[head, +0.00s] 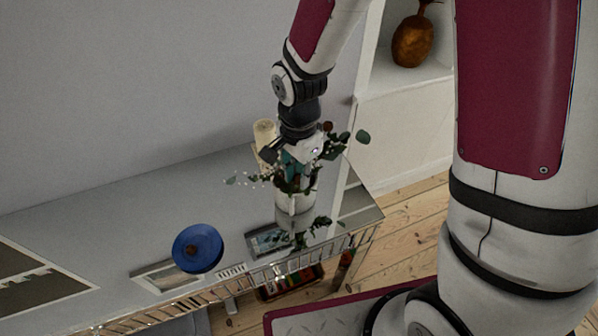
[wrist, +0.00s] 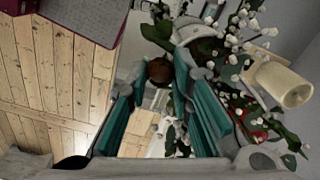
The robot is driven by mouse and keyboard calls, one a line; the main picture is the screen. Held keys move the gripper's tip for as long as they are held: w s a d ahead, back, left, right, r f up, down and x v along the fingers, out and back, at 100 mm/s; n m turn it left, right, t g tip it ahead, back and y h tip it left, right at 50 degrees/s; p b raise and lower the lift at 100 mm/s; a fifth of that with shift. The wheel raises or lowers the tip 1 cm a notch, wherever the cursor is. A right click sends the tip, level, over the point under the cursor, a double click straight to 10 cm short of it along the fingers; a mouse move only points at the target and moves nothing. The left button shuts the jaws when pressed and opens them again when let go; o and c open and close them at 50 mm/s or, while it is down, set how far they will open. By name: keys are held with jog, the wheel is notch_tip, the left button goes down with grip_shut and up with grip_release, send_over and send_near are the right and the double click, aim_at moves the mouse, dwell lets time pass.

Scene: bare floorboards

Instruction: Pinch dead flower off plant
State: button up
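A leafy plant (head: 262,178) with white berries stands in a white pot (head: 295,202) on the grey tabletop. Its leaves and berries also fill the upper right of the wrist view (wrist: 235,50). A dark brown, round flower head (wrist: 160,70) shows between my fingertips in the wrist view; I cannot tell whether either finger touches it. A brown head (head: 327,127) also shows at the plant's upper right in the head view. My gripper (head: 291,170) points down into the foliage, its teal fingers apart (wrist: 160,82) with a clear gap. The stem is partly hidden.
A cream candle (head: 264,134) stands behind the plant, close to my gripper (wrist: 284,84). A blue round dish (head: 197,248) and a framed picture (head: 268,241) are toward the table's front. A brown vase (head: 412,40) sits in a white niche.

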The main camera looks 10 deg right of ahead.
grip_shut()
jog(key=shift+r, duration=0.15)
jog(key=shift+r+p, duration=1.45)
jog(key=shift+r, duration=1.4)
